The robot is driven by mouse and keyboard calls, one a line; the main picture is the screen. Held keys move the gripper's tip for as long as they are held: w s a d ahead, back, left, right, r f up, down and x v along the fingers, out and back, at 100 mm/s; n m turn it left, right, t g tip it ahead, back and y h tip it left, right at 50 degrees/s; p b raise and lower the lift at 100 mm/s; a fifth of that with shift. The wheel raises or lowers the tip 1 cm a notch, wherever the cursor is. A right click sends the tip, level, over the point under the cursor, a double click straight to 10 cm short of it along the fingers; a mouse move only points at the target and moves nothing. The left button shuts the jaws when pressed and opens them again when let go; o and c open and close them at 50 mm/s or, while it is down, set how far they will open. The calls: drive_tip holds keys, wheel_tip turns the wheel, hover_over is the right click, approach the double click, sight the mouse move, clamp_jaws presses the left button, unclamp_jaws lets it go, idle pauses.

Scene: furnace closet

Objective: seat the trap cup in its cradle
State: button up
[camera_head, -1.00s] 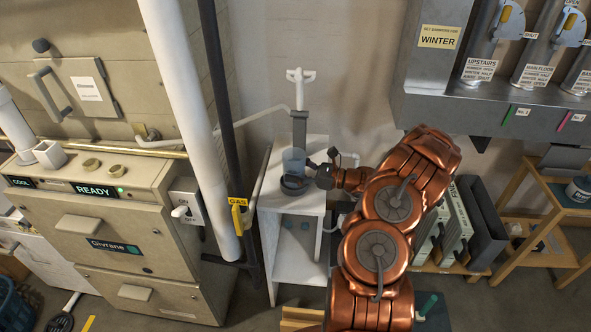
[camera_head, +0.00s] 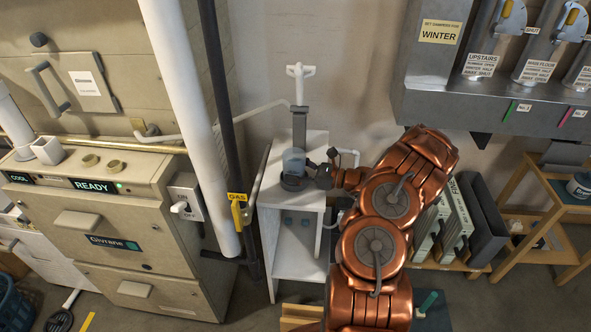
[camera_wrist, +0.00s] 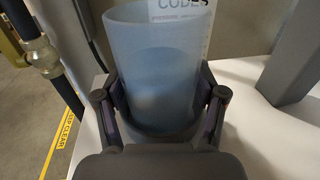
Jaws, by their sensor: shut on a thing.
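The trap cup (camera_head: 293,161) is a translucent blue, open-topped cup. The cradle (camera_head: 292,183) is a dark ring on the stand's top. The cup's lower end meets the ring in the head view; I cannot tell whether it rests fully inside. My gripper (camera_head: 312,170) reaches in from the right. In the wrist view the cup (camera_wrist: 158,65) sits between my two fingers (camera_wrist: 160,118), which are shut on it. A dark curved band shows around its lower part; its bottom is hidden.
The white stand (camera_head: 312,149) has open shelf space below. A black gas pipe with a yellow valve handle (camera_head: 238,207) and a thick white pipe (camera_head: 190,110) rise to its left. A thin white pipe runs behind. Grey filter panels (camera_head: 458,220) stand right of my arm.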

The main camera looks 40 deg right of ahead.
drive_tip(key=shift+f, duration=0.2)
drive_tip(key=o, duration=1.5)
drive_tip(key=shift+s+d, duration=0.1)
drive_tip(key=shift+p+v, duration=0.95)
drive_tip(key=shift+v, duration=2.9)
drive_tip(key=shift+s, duration=0.1)
